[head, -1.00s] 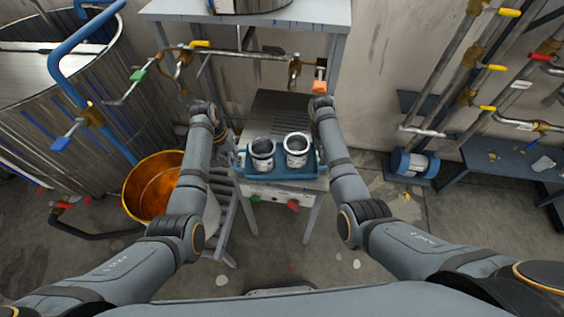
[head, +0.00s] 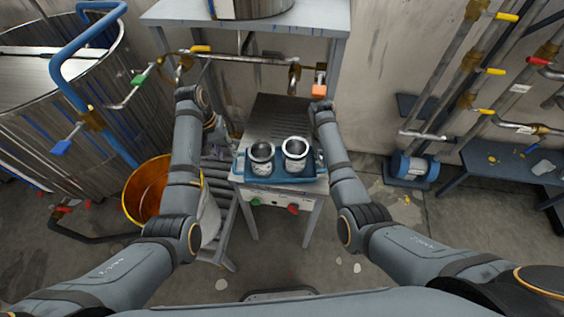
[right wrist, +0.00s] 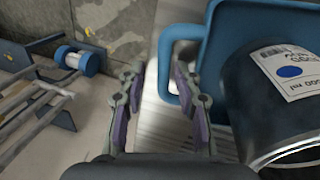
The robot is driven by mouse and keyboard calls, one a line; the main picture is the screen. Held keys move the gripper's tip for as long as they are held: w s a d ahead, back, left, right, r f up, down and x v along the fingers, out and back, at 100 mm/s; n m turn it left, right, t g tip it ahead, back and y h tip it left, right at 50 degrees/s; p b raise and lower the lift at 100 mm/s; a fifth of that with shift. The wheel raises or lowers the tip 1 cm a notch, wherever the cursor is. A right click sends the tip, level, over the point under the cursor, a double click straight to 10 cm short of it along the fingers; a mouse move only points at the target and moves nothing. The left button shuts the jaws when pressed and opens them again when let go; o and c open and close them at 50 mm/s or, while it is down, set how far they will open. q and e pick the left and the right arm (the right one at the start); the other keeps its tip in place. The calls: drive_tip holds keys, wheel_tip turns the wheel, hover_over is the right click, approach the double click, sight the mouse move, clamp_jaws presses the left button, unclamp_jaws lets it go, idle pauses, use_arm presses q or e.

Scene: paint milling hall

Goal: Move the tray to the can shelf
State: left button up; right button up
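A blue tray (head: 290,180) with handles at both ends rests at the front of a metal-topped stand (head: 273,108). Two open silver cans with white labels, the left can (head: 261,162) and the right can (head: 295,158), stand upright in it. My left gripper (head: 222,136) is left of the tray, apart from its left handle; its fingers are too small to read. My right gripper, mostly hidden by its arm in the head view, shows in the right wrist view (right wrist: 158,78) with fingers apart and empty. The tray's near handle (right wrist: 167,62) lies just beyond and between the fingertips.
Pipes with valves (head: 245,57) cross behind the stand under a high table (head: 300,18). A blue bench (head: 510,160) is at right.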

use_arm(q)
drive_tip(key=shift+a+r, duration=0.1)
drive_tip(key=shift+r, duration=0.2)
use_arm(e)
wheel_tip(320, 180, up, 12)
drive_tip(key=a, duration=0.2)
drive_tip(key=shift+a+f, duration=0.15)
drive_tip(key=shift+a, duration=0.05)
drive_tip(key=shift+w, duration=0.1)
